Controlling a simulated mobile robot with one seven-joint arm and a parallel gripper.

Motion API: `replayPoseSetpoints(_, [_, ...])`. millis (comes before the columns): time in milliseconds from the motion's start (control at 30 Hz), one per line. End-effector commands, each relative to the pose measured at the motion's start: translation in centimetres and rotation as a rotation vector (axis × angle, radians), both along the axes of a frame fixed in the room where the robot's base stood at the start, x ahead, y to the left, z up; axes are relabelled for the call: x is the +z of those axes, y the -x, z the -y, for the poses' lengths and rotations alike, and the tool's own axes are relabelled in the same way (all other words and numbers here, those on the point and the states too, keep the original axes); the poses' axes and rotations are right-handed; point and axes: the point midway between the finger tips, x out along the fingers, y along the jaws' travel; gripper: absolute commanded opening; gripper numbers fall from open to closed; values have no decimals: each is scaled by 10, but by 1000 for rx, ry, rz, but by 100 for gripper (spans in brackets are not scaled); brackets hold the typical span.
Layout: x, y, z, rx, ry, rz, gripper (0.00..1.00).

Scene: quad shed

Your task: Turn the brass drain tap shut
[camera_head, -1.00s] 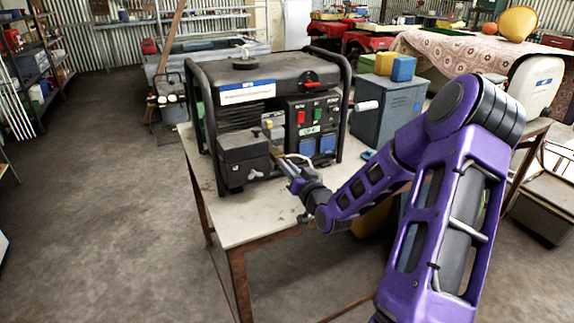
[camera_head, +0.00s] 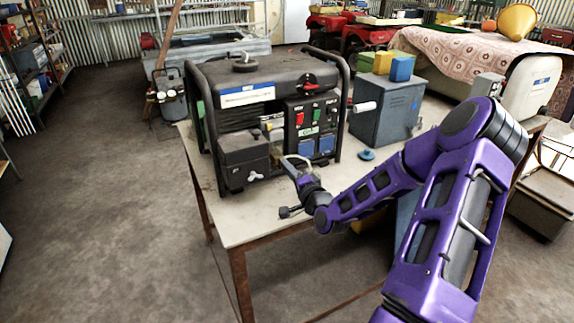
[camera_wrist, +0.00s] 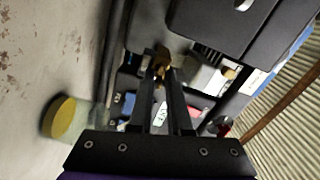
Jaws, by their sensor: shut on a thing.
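The brass tap (camera_wrist: 162,58) shows in the wrist view, on the near side of the generator. My gripper (camera_wrist: 162,72) has its two dark fingers close together, with their tips on the brass piece. In the head view my gripper (camera_head: 286,162) reaches in low at the front of the black-framed generator (camera_head: 262,80). There the tap cannot be made out clearly behind the fingers.
The generator stands on a pale worktable (camera_head: 245,222). A grey metal box (camera_head: 385,110) is right of it, with a blue disc (camera_head: 367,155) in front. A clear jar with a yellow end (camera_wrist: 66,118) is beside my fingers in the wrist view.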

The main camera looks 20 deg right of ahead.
Motion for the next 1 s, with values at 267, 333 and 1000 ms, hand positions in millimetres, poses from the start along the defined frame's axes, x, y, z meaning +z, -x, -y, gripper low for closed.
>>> replayPoseSetpoints(267, [0,0,0,0,-176,-7,0])
replayPoseSetpoints(333, [0,0,0,0,-205,-7,0])
replayPoseSetpoints(1000, [-1,0,0,0,-276,-10,0])
